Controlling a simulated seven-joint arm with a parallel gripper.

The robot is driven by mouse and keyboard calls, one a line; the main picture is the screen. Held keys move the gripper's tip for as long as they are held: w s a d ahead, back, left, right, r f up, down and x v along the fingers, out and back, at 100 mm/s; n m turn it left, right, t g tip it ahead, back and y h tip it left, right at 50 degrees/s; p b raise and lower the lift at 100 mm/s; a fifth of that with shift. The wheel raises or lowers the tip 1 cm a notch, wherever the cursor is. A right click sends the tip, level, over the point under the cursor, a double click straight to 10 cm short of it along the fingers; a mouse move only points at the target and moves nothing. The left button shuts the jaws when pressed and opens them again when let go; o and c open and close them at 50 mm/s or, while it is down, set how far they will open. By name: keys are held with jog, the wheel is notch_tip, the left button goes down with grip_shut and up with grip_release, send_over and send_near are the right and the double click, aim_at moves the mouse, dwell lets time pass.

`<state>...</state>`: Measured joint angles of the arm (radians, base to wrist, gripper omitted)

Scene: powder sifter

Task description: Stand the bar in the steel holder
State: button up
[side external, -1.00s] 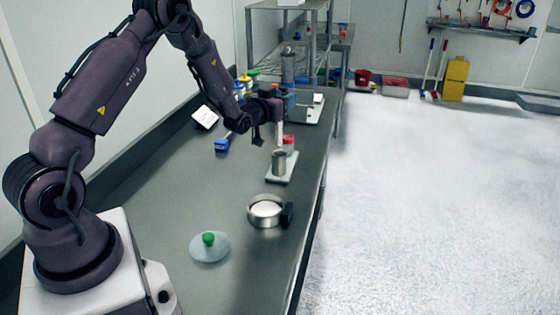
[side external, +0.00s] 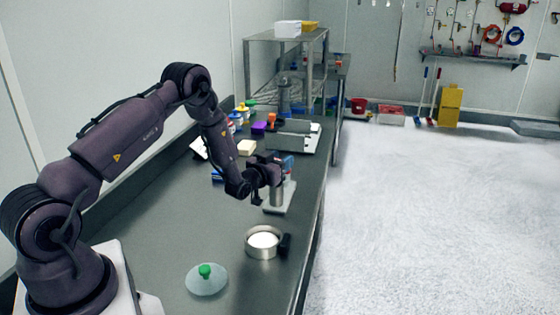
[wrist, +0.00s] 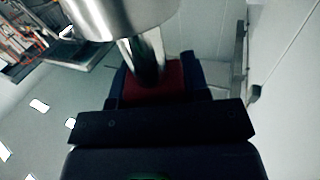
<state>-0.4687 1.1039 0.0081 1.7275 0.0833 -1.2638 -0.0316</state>
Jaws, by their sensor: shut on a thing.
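The steel holder (side external: 277,196) is an upright metal cylinder on a pale flat plate (side external: 282,203) near the bench's right edge. My gripper (side external: 275,178) is right at its top and covers part of it. In the wrist view a large steel cylinder, apparently the holder (wrist: 115,15), fills the top. A shiny, narrow metal bar (wrist: 146,58) runs from it towards the dark jaws, in front of a red surface with dark blue sides. My gripper is shut on the bar. I cannot tell whether the bar's end is inside the holder or only against it.
A round steel pan with white powder (side external: 264,240) stands nearer on the bench, and a clear lid with a green knob (side external: 205,277) lies left of it. A cream block (side external: 247,147) and coloured items lie behind. The bench's middle left is clear.

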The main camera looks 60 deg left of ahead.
jog(key=o, duration=1.2)
jog(key=shift+f, duration=0.15)
jog(key=v, duration=1.2)
jog(key=d+r+m+g+h, duration=0.1)
jog(key=d+r+g+h, duration=0.15)
jog(key=d+r, duration=0.4)
jog(key=d+r+m+g+h, duration=0.1)
jog(key=d+r+g+h, duration=0.2)
jog(key=r, duration=0.7)
jog(key=s+d+r+g, duration=0.1)
jog(key=s+d+r, duration=0.1)
jog(key=s, duration=0.4)
jog(key=s+d+r+m+g+h, duration=0.1)
jog(key=s+d+r+g, duration=0.1)
jog(key=s+d, duration=0.3)
jog(key=s+d+r+m+g, duration=0.1)
jog(key=s+d+r+g, duration=0.1)
jog(key=s, duration=0.7)
jog(key=shift+s+d+r+g, duration=0.1)
jog(key=shift+d+g, duration=0.05)
jog(key=shift+d, duration=0.3)
jog(key=shift+s+d+r+g, duration=0.1)
jog(key=shift+s+d, duration=0.05)
jog(key=shift+d, duration=0.3)
